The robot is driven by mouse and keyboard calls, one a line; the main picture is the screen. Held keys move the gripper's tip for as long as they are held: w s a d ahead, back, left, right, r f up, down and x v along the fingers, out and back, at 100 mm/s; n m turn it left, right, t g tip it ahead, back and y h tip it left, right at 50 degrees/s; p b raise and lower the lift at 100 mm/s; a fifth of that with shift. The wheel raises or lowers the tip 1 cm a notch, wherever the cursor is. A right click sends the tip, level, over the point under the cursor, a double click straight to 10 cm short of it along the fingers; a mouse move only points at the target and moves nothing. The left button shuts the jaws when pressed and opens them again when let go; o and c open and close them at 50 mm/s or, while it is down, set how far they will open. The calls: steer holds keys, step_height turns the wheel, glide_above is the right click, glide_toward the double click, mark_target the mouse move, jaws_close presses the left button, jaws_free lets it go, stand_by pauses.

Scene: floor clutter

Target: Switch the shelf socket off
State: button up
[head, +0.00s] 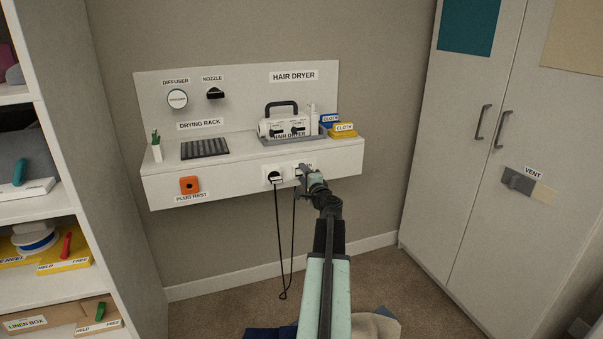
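The shelf socket (266,181) is a white plate on the front face of the wall shelf (230,182). A plug with a dark cord (277,230) sits in it; the cord hangs in a loop below the shelf. My gripper (306,178) is at the shelf front just right of the plug, over a small labelled part there. It hides most of that part, so the switch and its position cannot be made out. Whether the fingers touch it, or are open or shut, is too small to tell. The hair dryer (270,127) stands in a grey tray on the shelf.
An orange plug rest (189,185) is on the shelf front at left. A drying rack (205,148), a small plant (156,146) and cloth boxes (343,130) stand on top. A tall cabinet (465,150) is at right, a stocked bookcase (50,200) at left. Carpet lies below.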

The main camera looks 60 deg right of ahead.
steer(key=shift+f, duration=0.15)
steer(key=shift+f+b, duration=0.35)
steer(key=shift+b, duration=0.1)
steer(key=shift+f+b, duration=1)
steer(key=shift+b, duration=0.05)
steer(key=shift+r, duration=0.1)
steer(key=shift+r+p, duration=0.4)
steer(key=shift+p, duration=0.1)
steer(key=v, duration=0.8)
